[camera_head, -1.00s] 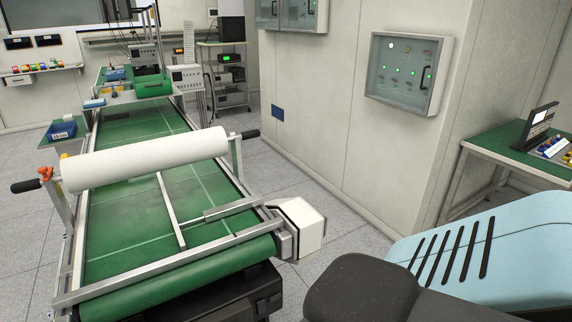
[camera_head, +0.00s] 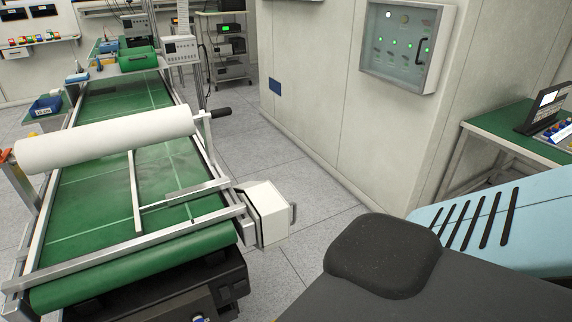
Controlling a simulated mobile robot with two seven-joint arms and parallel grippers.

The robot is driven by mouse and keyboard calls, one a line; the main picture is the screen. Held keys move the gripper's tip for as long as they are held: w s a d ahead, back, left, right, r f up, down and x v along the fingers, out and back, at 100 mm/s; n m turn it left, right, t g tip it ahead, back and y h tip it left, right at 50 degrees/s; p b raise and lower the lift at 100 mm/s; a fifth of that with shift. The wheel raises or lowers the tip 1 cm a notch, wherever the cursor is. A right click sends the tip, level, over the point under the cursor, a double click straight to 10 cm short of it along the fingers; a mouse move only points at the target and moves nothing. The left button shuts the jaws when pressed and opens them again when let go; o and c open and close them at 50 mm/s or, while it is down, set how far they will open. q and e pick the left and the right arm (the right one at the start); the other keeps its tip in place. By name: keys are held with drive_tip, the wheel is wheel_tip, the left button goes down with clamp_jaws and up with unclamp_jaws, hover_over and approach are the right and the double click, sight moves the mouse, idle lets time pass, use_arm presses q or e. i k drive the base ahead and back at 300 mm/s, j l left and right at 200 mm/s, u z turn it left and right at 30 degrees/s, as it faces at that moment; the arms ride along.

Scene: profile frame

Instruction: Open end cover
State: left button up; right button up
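A white box-like cover (camera_head: 264,208) with a small handle on its right side sits at the near right corner of the green conveyor (camera_head: 120,225). It looks shut. In the earlier head view its handle is not clear. Neither of my grippers shows in the head view, so nothing is seen touching the cover.
A white roll (camera_head: 105,140) spans the conveyor on a metal frame. A wall cabinet (camera_head: 408,45) with green lights hangs on the right. A green-topped table (camera_head: 510,135) stands at far right. Grey floor (camera_head: 310,190) lies clear between conveyor and wall. A dark and light-blue body fills the lower right.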

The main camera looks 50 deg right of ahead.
sight(274, 210)
drive_tip(key=k+l, duration=0.1)
drive_tip(key=l, duration=0.4)
drive_tip(key=k+l, duration=0.15)
drive_tip(key=l, duration=0.35)
drive_tip(key=k+l+z, duration=0.1)
drive_tip(key=l, duration=0.4)
drive_tip(key=k+l, duration=0.1)
drive_tip(key=l, duration=0.4)
drive_tip(key=k+l, duration=0.1)
drive_tip(key=l, duration=0.45)
